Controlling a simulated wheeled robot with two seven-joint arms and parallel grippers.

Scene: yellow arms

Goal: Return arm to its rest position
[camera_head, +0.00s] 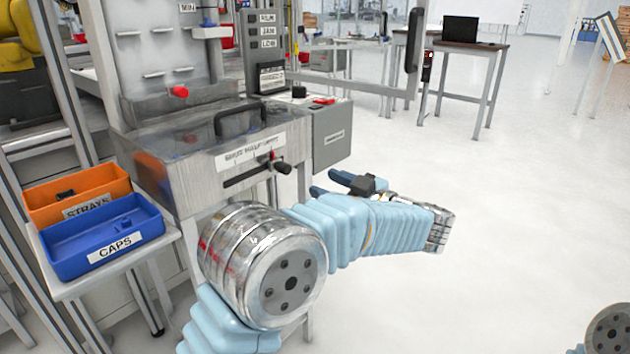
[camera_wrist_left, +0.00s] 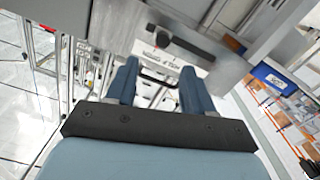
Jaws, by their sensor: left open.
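My left gripper (camera_head: 344,184) is in front of the grey metal machine (camera_head: 215,150), at the lower right of its front, with its blue fingers pointing left. In the left wrist view the two fingers (camera_wrist_left: 158,95) stand apart with nothing between them. The machine's labelled front and dark handle (camera_wrist_left: 178,42) show beyond the fingertips. My left arm is bent, with its silver elbow joint low in the middle of the head view. My right gripper is not in view; only a bit of my right arm shows at the lower right corner.
An orange bin (camera_head: 78,192) and a blue bin (camera_head: 103,236) labelled CAPS stand on a side shelf at left. The machine has a black handle (camera_head: 240,122) on top and a lever (camera_head: 275,163) in front. A table with a laptop (camera_head: 460,29) stands far back. The floor at right is clear.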

